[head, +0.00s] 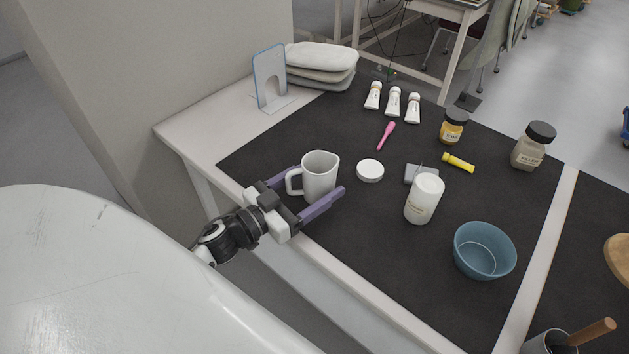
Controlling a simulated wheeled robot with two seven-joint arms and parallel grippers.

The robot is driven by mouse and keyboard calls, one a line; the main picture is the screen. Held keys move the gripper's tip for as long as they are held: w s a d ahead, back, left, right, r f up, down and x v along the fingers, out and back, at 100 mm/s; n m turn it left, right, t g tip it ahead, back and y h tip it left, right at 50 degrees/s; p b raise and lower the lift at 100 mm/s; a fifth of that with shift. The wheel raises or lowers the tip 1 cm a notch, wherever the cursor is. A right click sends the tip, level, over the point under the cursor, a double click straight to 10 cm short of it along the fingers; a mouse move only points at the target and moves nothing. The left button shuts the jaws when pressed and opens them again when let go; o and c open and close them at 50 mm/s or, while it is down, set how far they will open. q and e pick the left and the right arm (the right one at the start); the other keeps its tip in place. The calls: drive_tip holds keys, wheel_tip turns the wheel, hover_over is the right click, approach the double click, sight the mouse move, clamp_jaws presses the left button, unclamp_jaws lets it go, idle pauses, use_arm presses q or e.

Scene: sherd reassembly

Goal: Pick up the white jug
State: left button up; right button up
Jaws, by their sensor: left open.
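The white jug (320,174) stands upright on the black mat near the table's front left edge. Its handle is on its left side, towards my gripper. My left gripper (318,188) is open, with one purple finger behind the jug's handle side and the other in front of the jug. The jug's body lies partly between the fingers. I cannot tell whether either finger touches it. My right gripper is not in view.
A round white lid (369,170) lies just right of the jug. Farther right are a white bottle (423,201) and a blue bowl (484,251). A pink tool (386,135) and several white tubes lie behind. The black mat (350,240) is bare in front.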

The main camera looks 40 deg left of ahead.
use_arm(q)
drive_tip(key=c, duration=1.3)
drive_tip(key=shift+r, duration=0.15)
